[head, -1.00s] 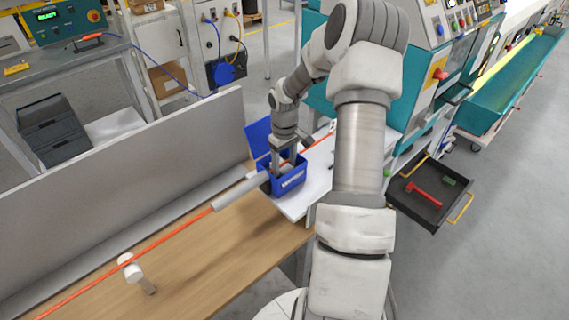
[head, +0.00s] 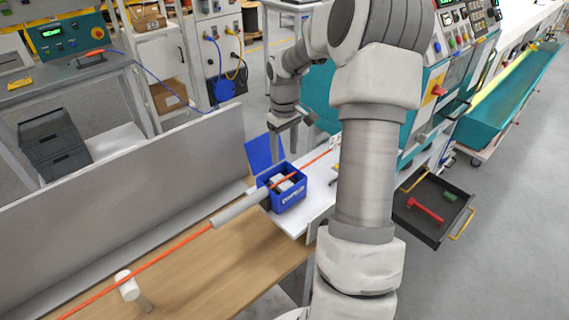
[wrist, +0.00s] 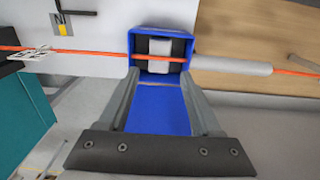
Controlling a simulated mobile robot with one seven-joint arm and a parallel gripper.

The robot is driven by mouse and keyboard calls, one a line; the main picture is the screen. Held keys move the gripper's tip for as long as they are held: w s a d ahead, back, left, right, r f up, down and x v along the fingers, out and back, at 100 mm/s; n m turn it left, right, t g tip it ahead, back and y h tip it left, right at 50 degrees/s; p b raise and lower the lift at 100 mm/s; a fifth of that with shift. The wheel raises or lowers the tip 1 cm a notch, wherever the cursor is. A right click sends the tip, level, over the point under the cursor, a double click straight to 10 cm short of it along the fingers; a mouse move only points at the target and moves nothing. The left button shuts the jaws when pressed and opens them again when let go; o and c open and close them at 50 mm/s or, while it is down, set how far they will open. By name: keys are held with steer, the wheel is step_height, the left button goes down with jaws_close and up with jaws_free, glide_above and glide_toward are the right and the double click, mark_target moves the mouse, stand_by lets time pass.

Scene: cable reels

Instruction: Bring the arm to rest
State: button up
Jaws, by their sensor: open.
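My gripper (head: 285,146) is raised above the blue box (head: 288,196) in the head view. Its fingers are apart with nothing between them. The blue box stands on the white surface with its lid (head: 264,152) swung open at the back, and grey and white pieces lie inside. In the wrist view the box (wrist: 190,45) lies beyond my fingertips, with the blue lid (wrist: 158,108) seen between the fingers. The orange cable (head: 160,258) runs over the open box in both views. My arm crosses the middle of the head view.
A grey sleeve (head: 240,207) sits on the cable left of the box. A white peg (head: 127,286) stands on the wooden bench (head: 215,265). A grey panel (head: 110,195) runs behind. A dark tray (head: 418,217) with a red tool (head: 425,208) lies right of my arm.

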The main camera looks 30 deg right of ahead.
steer(key=shift+r, duration=0.5)
